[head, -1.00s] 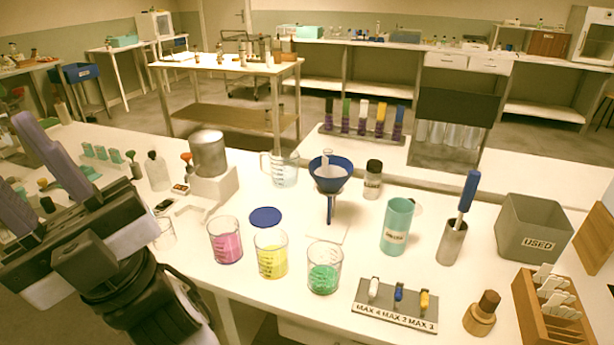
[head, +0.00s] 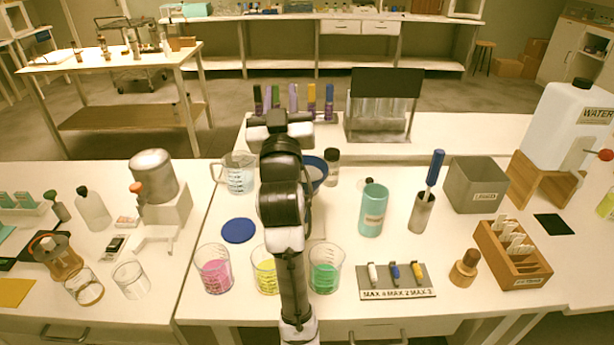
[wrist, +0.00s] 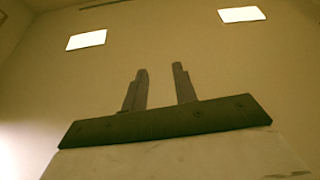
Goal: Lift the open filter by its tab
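The blue funnel (head: 318,172) stands at the middle of the table, mostly hidden behind my arm in the head view. The pale filter that showed in the funnel earlier cannot be made out now. My gripper (head: 281,97) is raised in front of the tube rack, its fingers pointing up, with nothing clearly between them. In the wrist view my gripper (wrist: 160,68) has its two fingers apart and empty, with only wall and ceiling lights beyond.
Beakers of pink (head: 214,269), yellow (head: 265,272) and green (head: 326,267) stand at the front. A teal cup (head: 372,211), a steel cup with a blue-handled tool (head: 422,212) and a grey bin (head: 474,185) are at right. A blue disc (head: 238,230) lies left.

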